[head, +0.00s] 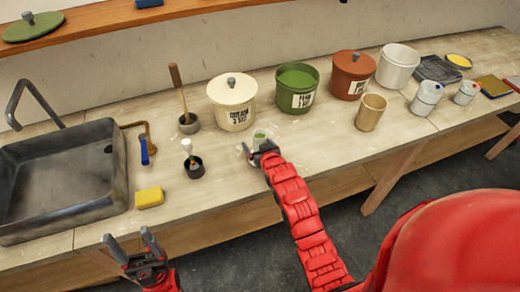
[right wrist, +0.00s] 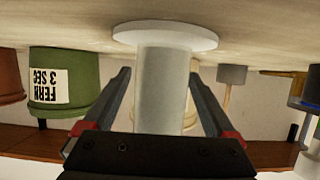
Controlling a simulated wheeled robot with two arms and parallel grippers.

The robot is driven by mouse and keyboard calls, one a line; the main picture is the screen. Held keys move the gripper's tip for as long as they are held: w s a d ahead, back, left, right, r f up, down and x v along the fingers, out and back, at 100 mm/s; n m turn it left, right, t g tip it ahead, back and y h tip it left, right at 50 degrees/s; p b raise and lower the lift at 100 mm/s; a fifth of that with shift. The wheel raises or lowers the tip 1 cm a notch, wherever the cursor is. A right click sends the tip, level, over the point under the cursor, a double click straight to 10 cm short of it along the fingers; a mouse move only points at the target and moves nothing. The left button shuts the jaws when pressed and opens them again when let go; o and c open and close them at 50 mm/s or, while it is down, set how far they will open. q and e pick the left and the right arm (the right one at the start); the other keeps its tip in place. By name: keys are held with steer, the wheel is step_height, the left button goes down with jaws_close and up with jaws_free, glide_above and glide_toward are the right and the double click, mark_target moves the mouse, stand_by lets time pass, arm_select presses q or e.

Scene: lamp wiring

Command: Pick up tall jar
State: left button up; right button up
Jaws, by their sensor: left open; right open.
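A pale cylindrical jar (right wrist: 164,95) with a wide round flange stands between the fingers of my right gripper (right wrist: 160,76) in the upside-down right wrist view. In the head view its small pale top with green on it (head: 260,137) shows at the table's middle, beyond the end of my right arm. My right gripper (head: 259,150) is open, one finger on each side of the jar; its lower part is hidden in the head view. My left gripper (head: 134,243) is open and empty at the table's front edge, below the yellow sponge.
Behind the jar stand a cream lidded pot (head: 232,112), a green pot (head: 297,101) and a brown pot (head: 352,85). A tan cup (head: 370,114) is to the right. A dark cup with a brush (head: 194,170), a yellow sponge (head: 149,198) and a sink (head: 62,185) are left.

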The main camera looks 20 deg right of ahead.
jaws_close()
stand_by(0.3)
steer(key=shift+r, duration=0.15)
